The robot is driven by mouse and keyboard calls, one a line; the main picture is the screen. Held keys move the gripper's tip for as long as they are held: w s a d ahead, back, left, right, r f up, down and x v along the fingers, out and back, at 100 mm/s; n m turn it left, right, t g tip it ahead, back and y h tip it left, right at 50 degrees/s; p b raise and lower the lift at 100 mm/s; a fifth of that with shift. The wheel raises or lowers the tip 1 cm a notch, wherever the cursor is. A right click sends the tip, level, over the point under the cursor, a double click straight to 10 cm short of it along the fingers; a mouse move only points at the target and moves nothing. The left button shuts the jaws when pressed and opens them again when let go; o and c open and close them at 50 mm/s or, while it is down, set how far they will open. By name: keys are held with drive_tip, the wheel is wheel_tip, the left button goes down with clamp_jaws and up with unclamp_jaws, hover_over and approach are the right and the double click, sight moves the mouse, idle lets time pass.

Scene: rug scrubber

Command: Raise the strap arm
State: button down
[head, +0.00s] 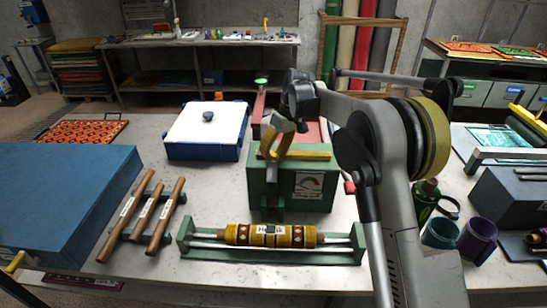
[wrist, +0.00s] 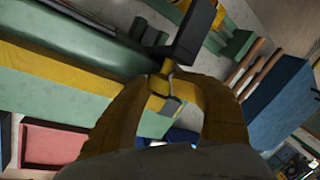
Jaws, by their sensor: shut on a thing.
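A green box (head: 310,172) with a gauge label stands mid-table. A yellow bar (head: 312,156) lies along its top and also shows in the wrist view (wrist: 45,70). My gripper (head: 272,156) is at the left part of the box top, pointing down. In the wrist view its yellow fingers (wrist: 165,88) close on a small yellow and grey end piece, which I take to be part of the strap arm. A dark block (wrist: 190,35) sits just beyond the fingertips. The fingers hide much of the held piece, and I cannot tell how it joins the bar.
A green cradle with a patterned roller (head: 270,236) lies in front of the box. Wooden-handled rods (head: 145,212) and a blue box (head: 70,195) are at left. A white-topped blue box (head: 207,130) stands behind left. Mugs (head: 478,238) stand at right, beyond my arm.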

drive_tip(key=c, duration=1.1)
unclamp_jaws()
drive_tip(key=shift+a, duration=0.1)
drive_tip(key=v, duration=1.2)
